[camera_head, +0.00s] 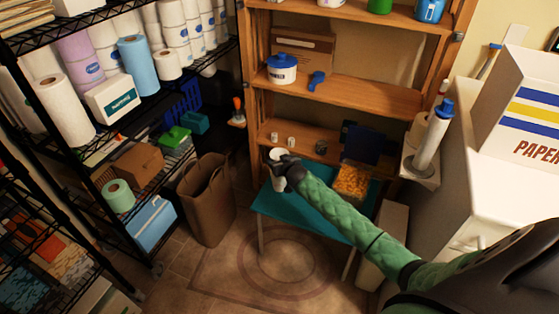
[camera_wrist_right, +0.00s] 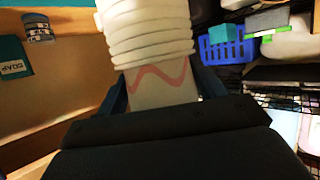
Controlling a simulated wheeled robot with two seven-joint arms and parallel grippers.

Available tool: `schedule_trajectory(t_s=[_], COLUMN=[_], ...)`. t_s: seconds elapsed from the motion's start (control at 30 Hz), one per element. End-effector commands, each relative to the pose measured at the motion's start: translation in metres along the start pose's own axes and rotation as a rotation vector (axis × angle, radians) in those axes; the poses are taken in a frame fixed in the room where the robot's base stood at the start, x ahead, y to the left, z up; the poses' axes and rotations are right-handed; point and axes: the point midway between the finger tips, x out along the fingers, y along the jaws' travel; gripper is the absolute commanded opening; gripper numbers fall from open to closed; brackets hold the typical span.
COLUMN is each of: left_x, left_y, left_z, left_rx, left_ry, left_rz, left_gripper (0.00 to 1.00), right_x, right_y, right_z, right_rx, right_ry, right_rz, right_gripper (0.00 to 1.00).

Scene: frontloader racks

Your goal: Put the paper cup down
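A white paper cup with a red zigzag line (camera_wrist_right: 160,85) is between the two fingers of my right gripper (camera_wrist_right: 162,92), with several white rims stacked at its top in the right wrist view. In the head view the white cup (camera_head: 277,181) is upright at my right gripper (camera_head: 283,162), over the left part of the small teal table (camera_head: 300,214). The gripper covers part of it. I cannot tell whether its base touches the table. My left gripper is not in view.
A clear bin of orange pieces (camera_head: 351,183) stands on the right of the teal table. A brown paper bag (camera_head: 208,205) stands left of it. The wooden shelf (camera_head: 345,92) rises behind. The teal top in front of the cup looks clear.

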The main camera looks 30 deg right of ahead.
Motion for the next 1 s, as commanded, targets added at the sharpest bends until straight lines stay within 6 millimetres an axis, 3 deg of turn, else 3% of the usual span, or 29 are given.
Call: schedule_trajectory(t_s=[0.07,0.37,0.53,1.0], left_x=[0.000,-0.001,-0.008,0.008], left_y=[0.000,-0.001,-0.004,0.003], left_z=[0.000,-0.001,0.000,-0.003], left_rx=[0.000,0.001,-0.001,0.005], left_ry=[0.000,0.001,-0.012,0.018], left_rz=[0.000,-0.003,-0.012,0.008], left_gripper=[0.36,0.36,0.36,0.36], right_x=[0.000,-0.001,-0.007,-0.083], right_y=[0.000,0.000,0.000,0.000], right_z=[0.000,-0.002,-0.016,-0.010], right_rx=[0.000,-0.001,-0.003,-0.001], right_ry=[0.000,0.001,0.002,0.001], right_rz=[0.000,0.000,-0.001,-0.001], right_gripper=[0.84,0.84,0.84,0.84])
